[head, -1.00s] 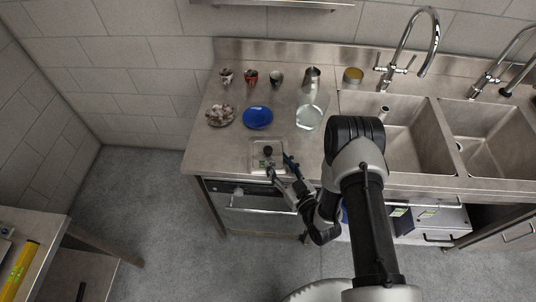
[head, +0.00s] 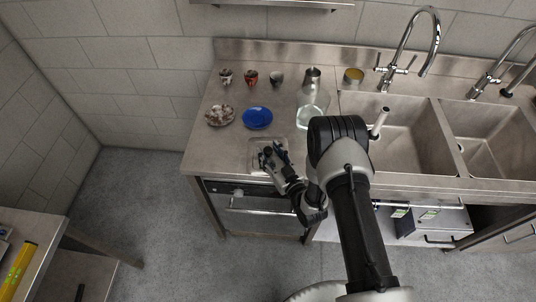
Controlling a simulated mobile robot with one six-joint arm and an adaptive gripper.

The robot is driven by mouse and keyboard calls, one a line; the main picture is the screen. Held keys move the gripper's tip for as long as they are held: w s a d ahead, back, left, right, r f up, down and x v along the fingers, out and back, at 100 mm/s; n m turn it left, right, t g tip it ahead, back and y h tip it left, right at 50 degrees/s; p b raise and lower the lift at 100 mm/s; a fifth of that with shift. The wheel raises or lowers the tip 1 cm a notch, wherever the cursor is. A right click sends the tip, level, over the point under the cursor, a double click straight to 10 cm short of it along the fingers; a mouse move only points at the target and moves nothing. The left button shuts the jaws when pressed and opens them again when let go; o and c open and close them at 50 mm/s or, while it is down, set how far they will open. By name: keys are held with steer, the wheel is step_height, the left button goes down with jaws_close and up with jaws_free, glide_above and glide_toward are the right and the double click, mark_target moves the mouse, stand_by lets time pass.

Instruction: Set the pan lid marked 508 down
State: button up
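A pale, roughly square lid (head: 254,155) lies at the front left of the steel counter, close to the front edge. No marking can be read on it from here. My gripper (head: 268,152) is over the lid and covers much of it, including the place of its dark knob. Whether the fingers are around the knob, touching it or apart from it cannot be made out, and the finger opening is too small to judge.
Behind the lid stand a blue plate (head: 257,118), a patterned plate (head: 220,116), several small cups and a clear glass vessel (head: 309,117). A metal shaker (head: 312,78) and a yellowish tin (head: 353,76) are further back. Sinks (head: 410,150) lie to the right.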

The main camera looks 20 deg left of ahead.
steer(key=c, duration=0.9)
jaws_close()
steer(key=shift+r, duration=0.15)
